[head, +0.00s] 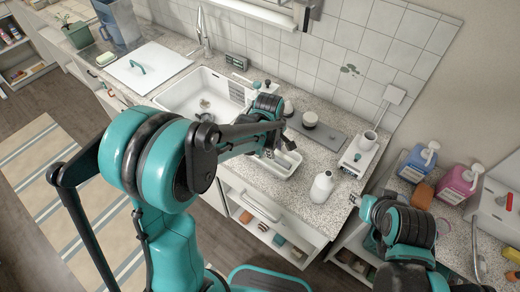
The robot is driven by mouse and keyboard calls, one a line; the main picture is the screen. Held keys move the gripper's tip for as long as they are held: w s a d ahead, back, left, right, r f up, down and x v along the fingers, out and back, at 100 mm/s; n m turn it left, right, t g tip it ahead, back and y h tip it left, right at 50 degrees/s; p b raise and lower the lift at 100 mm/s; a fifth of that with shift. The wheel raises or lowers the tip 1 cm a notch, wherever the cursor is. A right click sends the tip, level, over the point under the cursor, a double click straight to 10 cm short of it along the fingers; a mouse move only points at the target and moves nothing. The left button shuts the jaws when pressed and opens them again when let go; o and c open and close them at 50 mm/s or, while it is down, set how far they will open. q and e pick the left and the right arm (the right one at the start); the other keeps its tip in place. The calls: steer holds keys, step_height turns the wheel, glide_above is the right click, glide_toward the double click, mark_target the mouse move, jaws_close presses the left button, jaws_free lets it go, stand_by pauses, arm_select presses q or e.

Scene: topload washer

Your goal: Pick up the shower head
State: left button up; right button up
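I cannot make out a shower head for certain. My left gripper (280,149) is over the counter, above a white tray (287,169). Its dark fingers look spread apart, and I see nothing clearly held between them. The arm and gripper hide part of the tray and the counter behind it. My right arm is at the lower right, in front of the right-hand counter. Its gripper (361,202) is small and partly hidden by the arm, so its fingers are not clear.
A white bottle (322,187) stands right of the tray near the counter's front edge. A white sink (188,95) is to the left. A blue pump bottle (417,160) and a pink one (458,183) stand at right.

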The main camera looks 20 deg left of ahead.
mark_target(282, 163)
arm_select(q)
steer(key=f, duration=0.2)
steer(key=f+b, duration=0.1)
steer(key=f, duration=0.2)
steer(key=shift+w+d+f+b, duration=0.1)
steer(key=shift+w+f+b, duration=0.2)
steer(key=shift+w, duration=0.1)
steer(key=shift+w+f, duration=0.1)
steer(key=shift+f, duration=0.3)
steer(key=shift+r, duration=0.1)
jaws_close()
